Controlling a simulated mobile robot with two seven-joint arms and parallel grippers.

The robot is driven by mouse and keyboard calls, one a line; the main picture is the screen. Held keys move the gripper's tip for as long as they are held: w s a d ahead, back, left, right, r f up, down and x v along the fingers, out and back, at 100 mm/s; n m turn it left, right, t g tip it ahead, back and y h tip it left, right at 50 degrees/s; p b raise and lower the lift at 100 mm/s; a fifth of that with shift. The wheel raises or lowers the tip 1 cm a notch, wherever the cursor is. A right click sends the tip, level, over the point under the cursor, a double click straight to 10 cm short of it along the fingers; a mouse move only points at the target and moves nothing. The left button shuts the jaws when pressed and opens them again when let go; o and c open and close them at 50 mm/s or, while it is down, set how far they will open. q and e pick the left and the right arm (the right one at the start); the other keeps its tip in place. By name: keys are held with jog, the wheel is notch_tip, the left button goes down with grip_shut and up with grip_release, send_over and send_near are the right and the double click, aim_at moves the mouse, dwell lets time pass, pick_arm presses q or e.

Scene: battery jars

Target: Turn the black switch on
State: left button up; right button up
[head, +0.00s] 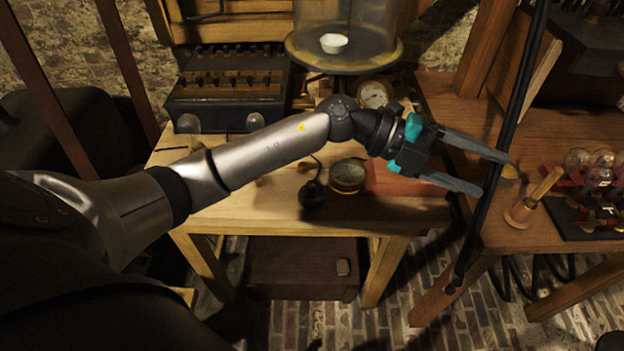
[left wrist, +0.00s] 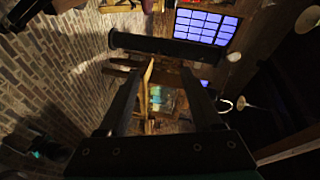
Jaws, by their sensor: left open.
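No part in view is clearly marked as the black switch. A long black rod (head: 518,100) runs slanting down past the right table's front edge. My left gripper (head: 493,175) points right, with its two grey fingers spread and nothing seen between them. Its fingertips overlap the rod in the head view; I cannot tell if they touch it. In the left wrist view a black bar (left wrist: 170,45) lies across, just beyond the open fingertips. A small round black object (head: 312,195) with a thin stem sits on the middle table. My right gripper is not in view.
The right table (head: 465,105) carries a wooden handle (head: 543,188) on a base, a brass-coloured tip near my upper finger, and glass bulbs (head: 590,160) on a black board. The middle table (head: 245,215) holds a round brass dial (head: 347,176), a dark box (head: 228,90) and a glass dome.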

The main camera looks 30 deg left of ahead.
pick_arm(q)
jog(key=a+f+m+g+y, duration=0.2)
jog(key=a+f+y, duration=0.3)
jog(key=a, duration=0.1)
jog(key=n+g+y, duration=0.2)
jog(key=n+y, duration=0.1)
jog(key=y, duration=0.8)
send_over(312, 184)
notch_tip(312, 184, down, 15)
jog(key=shift+b, duration=1.25)
jog(key=shift+c, duration=0.3)
grip_shut()
